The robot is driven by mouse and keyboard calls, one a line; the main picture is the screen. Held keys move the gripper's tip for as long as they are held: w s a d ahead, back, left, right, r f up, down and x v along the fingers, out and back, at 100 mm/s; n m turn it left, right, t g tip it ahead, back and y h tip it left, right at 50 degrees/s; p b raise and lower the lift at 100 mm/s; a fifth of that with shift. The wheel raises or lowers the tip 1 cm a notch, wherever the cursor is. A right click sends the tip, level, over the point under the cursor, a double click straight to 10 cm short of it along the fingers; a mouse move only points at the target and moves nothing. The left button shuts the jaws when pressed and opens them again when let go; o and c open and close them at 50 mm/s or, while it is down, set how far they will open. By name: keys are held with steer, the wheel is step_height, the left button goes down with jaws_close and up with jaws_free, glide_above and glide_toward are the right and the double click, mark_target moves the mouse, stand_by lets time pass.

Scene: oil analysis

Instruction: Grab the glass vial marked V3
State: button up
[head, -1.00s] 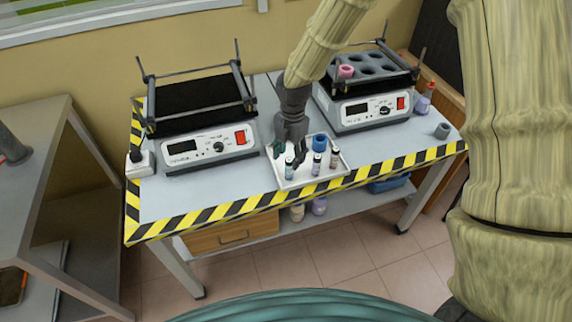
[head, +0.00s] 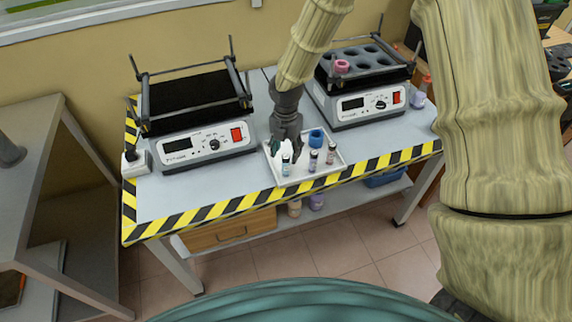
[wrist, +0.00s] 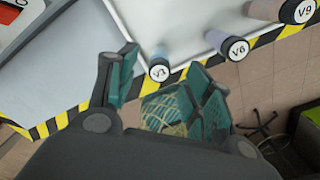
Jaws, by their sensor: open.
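The vial V3 (wrist: 160,72) shows in the wrist view with its round white label facing the camera. It lies beyond and between the two fingers of my gripper (wrist: 165,85), nearer the left finger. In the head view V3 is the leftmost vial (head: 286,166) on the white tray (head: 330,174). My gripper (head: 286,150) is open and empty, above the tray's left part, close to V3. Whether a finger touches the vial I cannot tell.
Vials V6 (wrist: 236,48) and V9 (wrist: 302,11) stand to the right of V3. A blue ring-shaped item (head: 317,138) sits behind them on the tray. Two shaker devices, left (head: 205,146) and right (head: 368,104), stand on the table. Striped tape marks the table's front edge.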

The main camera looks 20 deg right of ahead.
mark_target(286, 156)
steer(key=shift+s+f+p, duration=0.1)
steer(key=shift+f+p, duration=0.35)
steer(key=shift+f, duration=1.6)
jaws_close()
